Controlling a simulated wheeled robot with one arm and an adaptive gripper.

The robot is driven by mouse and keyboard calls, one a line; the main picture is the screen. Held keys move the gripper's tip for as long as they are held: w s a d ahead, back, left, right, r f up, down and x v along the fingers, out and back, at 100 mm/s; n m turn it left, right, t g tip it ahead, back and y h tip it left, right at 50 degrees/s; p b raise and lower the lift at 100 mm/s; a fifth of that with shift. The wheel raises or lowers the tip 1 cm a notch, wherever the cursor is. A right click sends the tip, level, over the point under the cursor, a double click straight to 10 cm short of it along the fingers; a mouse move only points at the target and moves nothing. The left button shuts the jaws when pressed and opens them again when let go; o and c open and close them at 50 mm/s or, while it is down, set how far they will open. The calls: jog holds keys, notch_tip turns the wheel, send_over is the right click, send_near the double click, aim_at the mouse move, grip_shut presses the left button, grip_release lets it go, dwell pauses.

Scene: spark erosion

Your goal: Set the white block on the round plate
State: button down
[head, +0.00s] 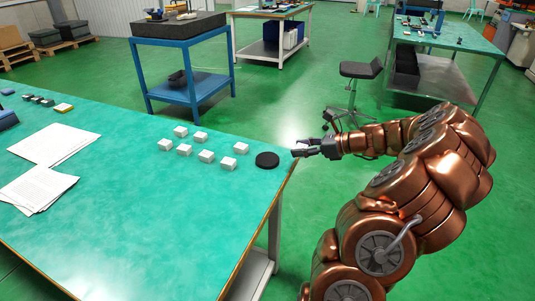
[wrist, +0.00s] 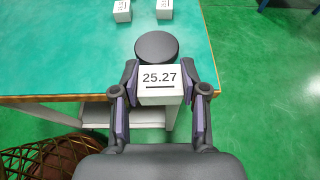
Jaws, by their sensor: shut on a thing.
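A white block (wrist: 159,84) marked 25.27 sits between the two fingers of my gripper (wrist: 160,76) in the wrist view, and the gripper is shut on it. The round plate (wrist: 157,46) is a flat black disc on the green table, just beyond the block in that view. In the head view the plate (head: 267,160) lies near the table's right corner, with its top bare. My gripper (head: 298,152) is just right of it, by the table edge. I cannot make out the held block clearly in the head view.
Several other white blocks (head: 206,156) stand on the green table (head: 150,215) left of the plate; two show in the wrist view (wrist: 122,10). Papers (head: 55,144) lie farther left. The table's near part is clear. A stool (head: 360,70) stands behind my arm.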

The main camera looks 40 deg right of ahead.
send_over(268, 158)
jog(key=shift+a+f, duration=0.1)
jog(key=shift+f, duration=2.15)
jog(key=c, duration=0.6)
grip_release()
